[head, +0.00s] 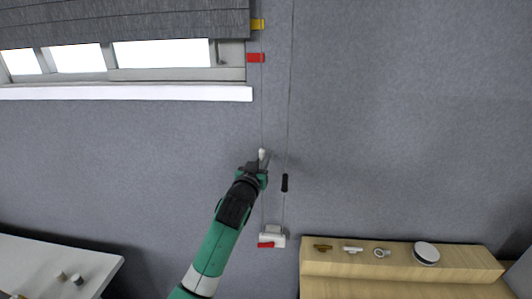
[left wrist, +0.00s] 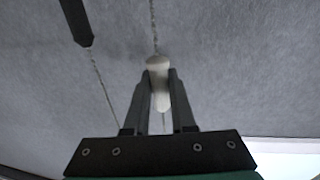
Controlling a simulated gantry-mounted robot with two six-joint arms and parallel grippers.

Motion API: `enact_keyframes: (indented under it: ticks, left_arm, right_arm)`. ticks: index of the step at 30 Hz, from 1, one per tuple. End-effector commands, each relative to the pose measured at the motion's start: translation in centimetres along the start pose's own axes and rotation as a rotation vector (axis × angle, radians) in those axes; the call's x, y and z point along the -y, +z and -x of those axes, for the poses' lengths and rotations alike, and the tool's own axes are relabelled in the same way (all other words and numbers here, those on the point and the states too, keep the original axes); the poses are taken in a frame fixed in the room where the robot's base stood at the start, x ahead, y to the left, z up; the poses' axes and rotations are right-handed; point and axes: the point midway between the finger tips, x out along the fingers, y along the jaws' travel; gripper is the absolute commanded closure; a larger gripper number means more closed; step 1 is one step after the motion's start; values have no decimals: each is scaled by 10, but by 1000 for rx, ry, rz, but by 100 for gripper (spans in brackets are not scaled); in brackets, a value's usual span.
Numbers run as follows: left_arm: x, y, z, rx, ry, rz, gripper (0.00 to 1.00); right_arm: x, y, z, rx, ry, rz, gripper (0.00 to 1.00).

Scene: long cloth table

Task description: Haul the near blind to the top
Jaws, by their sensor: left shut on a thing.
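The grey blind (head: 120,22) hangs over the upper part of a window at the upper left of the head view. A thin cord (head: 262,105) runs down the wall right of the window. My left gripper (head: 262,162) is shut on a white cord knob (head: 262,153), which also shows between the fingers in the left wrist view (left wrist: 158,85). A black cord piece (head: 285,183) hangs on a second cord just to the right; it appears at the upper left of the wrist view (left wrist: 76,20). My right gripper is not in view.
A yellow tag (head: 257,24) and a red tag (head: 256,58) sit beside the cord. A white fitting with a red part (head: 271,238) is low on the wall. A wooden shelf (head: 400,262) with small items stands lower right, a white table (head: 60,265) lower left.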

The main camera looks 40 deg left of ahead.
Motion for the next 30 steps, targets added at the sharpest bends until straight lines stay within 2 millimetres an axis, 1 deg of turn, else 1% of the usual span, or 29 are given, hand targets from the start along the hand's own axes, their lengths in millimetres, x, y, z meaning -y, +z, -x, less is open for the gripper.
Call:
enact_keyframes:
  ticks: [1,9,12,15,18,21,25,30]
  left_arm:
    - [0,50,0,32,-2,-3,100]
    - [0,146,2,32,-2,-2,100]
    - [0,176,2,31,-2,-2,100]
    - [0,202,3,32,-2,-2,100]
    - [0,222,3,31,-2,-2,100]
    - [0,236,3,31,-2,-2,100]
    - [1,246,3,30,-3,-2,100]
    - [1,250,3,31,-2,-2,100]
  right_arm:
    - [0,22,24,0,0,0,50]
    - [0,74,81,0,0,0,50]
    - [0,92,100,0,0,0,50]
    - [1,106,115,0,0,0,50]
    - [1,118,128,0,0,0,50]
    - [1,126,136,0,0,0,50]
    - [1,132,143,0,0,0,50]
    - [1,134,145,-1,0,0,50]
